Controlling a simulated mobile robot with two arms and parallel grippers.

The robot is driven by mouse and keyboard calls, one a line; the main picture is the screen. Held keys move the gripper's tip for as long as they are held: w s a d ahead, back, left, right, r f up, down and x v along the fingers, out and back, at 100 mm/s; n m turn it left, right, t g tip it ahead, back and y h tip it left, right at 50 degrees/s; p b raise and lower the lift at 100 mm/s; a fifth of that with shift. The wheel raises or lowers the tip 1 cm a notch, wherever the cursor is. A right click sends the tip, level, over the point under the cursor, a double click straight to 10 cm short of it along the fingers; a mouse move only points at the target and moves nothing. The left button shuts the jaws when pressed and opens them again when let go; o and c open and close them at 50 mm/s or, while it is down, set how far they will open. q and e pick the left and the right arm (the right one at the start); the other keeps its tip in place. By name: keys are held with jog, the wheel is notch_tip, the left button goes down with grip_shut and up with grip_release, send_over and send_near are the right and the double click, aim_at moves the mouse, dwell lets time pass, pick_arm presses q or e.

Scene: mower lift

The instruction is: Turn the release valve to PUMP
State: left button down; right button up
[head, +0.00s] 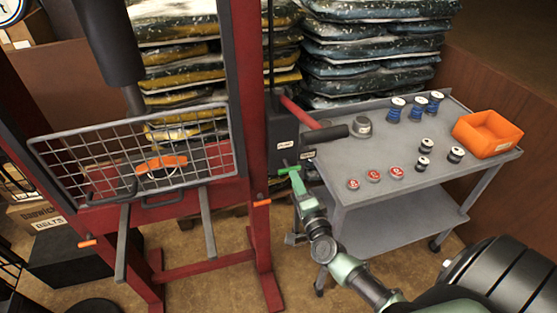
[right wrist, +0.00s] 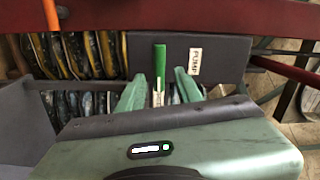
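The release valve's bright green lever (head: 290,169) juts out below the dark pump box (head: 283,135) on the red press frame. In the right wrist view the lever (right wrist: 159,62) stands upright between my right gripper's fingers (right wrist: 159,92). The fingers are apart, with visible gaps on both sides of the lever, so no grip shows. A white PUMP label (right wrist: 195,62) is on the dark plate to the right of the lever. In the head view my right gripper (head: 299,185) is right at the lever. My left gripper is not in view.
A black-gripped pump handle (head: 326,136) sticks out above my right gripper. A grey cart (head: 400,190) with spools, red-topped cans and an orange bin (head: 487,133) stands close on the right. A mesh guard (head: 75,160) covers the press on the left. Stacked bags (head: 375,50) stand behind.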

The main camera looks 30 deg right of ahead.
aim_at(289, 167)
jog(key=x, duration=0.6)
jog(key=shift+w+f, duration=0.1)
jog(key=shift+w, duration=0.25)
